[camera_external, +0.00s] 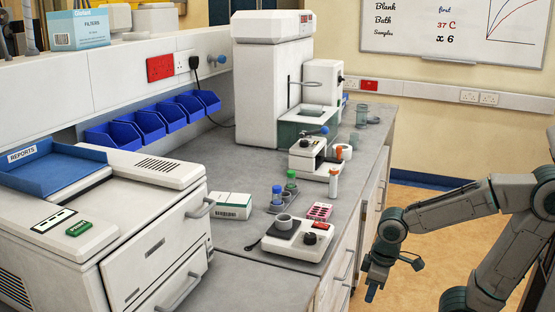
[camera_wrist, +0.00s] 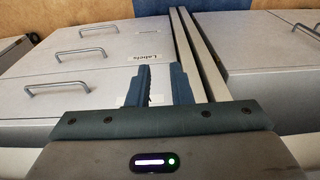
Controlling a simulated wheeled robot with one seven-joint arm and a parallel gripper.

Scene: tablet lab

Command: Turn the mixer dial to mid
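The mixer (camera_external: 287,246) is a low white unit on the grey bench, near its front edge. It has a dark plate with a small grey cup on it and a small red panel. Its black dial (camera_external: 310,238) is on the right of the top; its pointer setting is too small to read. My gripper (camera_external: 372,287) hangs to the right of the bench, beyond its front edge, pointing down and apart from the mixer. In the wrist view my gripper (camera_wrist: 161,78) has two blue fingers apart with nothing between them, facing drawer fronts. The mixer is not in that view.
A white instrument (camera_external: 307,157) stands behind. Drawers with protruding handles (camera_wrist: 82,53) line the bench front. Floor right of the bench is open.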

